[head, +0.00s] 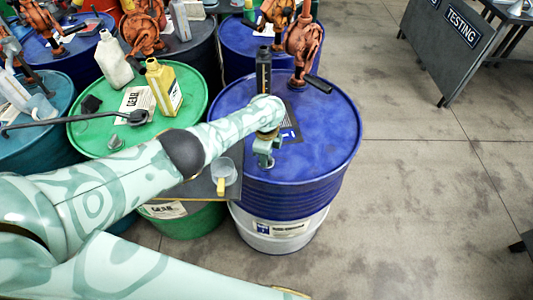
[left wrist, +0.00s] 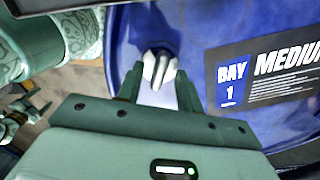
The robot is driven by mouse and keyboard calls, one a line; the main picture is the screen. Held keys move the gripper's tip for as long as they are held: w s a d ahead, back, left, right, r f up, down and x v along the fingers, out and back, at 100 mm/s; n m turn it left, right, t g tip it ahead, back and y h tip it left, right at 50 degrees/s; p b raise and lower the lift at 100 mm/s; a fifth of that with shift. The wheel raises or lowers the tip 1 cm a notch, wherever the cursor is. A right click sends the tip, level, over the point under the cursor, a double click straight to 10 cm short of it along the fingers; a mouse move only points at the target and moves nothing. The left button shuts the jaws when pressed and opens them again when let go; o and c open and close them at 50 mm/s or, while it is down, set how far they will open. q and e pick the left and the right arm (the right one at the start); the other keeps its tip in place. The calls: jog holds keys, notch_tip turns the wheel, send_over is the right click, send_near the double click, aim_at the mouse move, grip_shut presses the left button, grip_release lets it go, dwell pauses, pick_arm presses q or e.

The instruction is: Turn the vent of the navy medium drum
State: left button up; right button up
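The navy medium drum (head: 325,135) stands upright at the middle, with a blue top and a white lower band. Its label (left wrist: 262,75) reads BAY 1 MEDIUM in the left wrist view. The vent (left wrist: 160,67), a pale metal knob, sits on the drum top near the rim. My left gripper (left wrist: 160,90) is open, with its fingertips on either side of the vent and a narrow gap showing. In the head view my left gripper (head: 265,158) is over the near left part of the top and hides the vent. What looks like my right gripper (left wrist: 22,115) is blurred at the left of the wrist view.
A rust-red pump (head: 302,45) and a dark bottle (head: 263,70) stand on the drum top. A green drum (head: 85,130) to the left carries a yellow can (head: 163,88) and a white bottle (head: 113,60). A clear cup (head: 223,170) is beside the arm.

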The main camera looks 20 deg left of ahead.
pick_arm(q)
notch_tip(320, 180, up, 16)
jog(key=p, duration=0.9)
jog(key=shift+r, duration=0.15)
